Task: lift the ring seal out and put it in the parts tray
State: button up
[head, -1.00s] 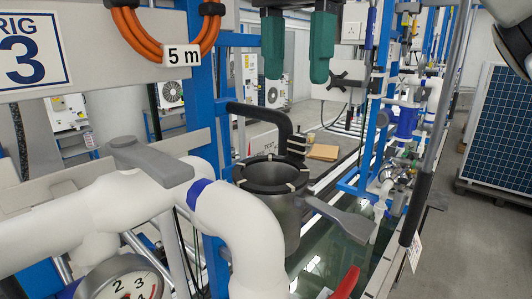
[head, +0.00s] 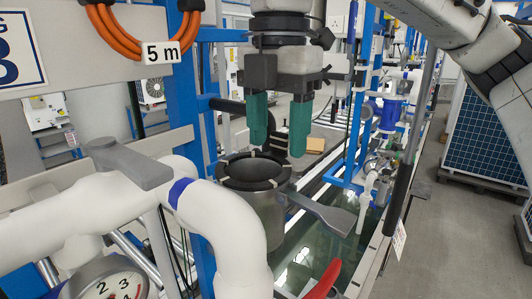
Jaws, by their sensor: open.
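The ring seal (head: 250,185) looks like the black ring with several pale marks on the top of an upright dark grey cylinder (head: 262,218). Its far right part is partly hidden behind a finger. My gripper (head: 278,133) hangs above the cylinder, with two green fingers pointing down. The fingers are spread apart with nothing between them. The left fingertip is just above the far side of the ring, and the right one is beyond its right edge. I see no contact. I cannot make out a parts tray.
A white pipe (head: 233,230) with a grey lever (head: 125,165) curves close in front of the cylinder. Another grey lever (head: 330,212) sticks out at its right. A pressure gauge (head: 110,282) is at lower left. A blue post (head: 181,85) stands behind. Open floor lies at right.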

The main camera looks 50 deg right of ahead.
jog(key=c, duration=0.9)
jog(key=shift+o, duration=0.2)
jog(key=shift+r, duration=0.1)
jog(key=r+p, duration=0.2)
jog(key=shift+p, duration=0.3)
jog(key=s+r, duration=1.1)
jog(key=s, duration=0.3)
jog(key=shift+d, duration=0.25)
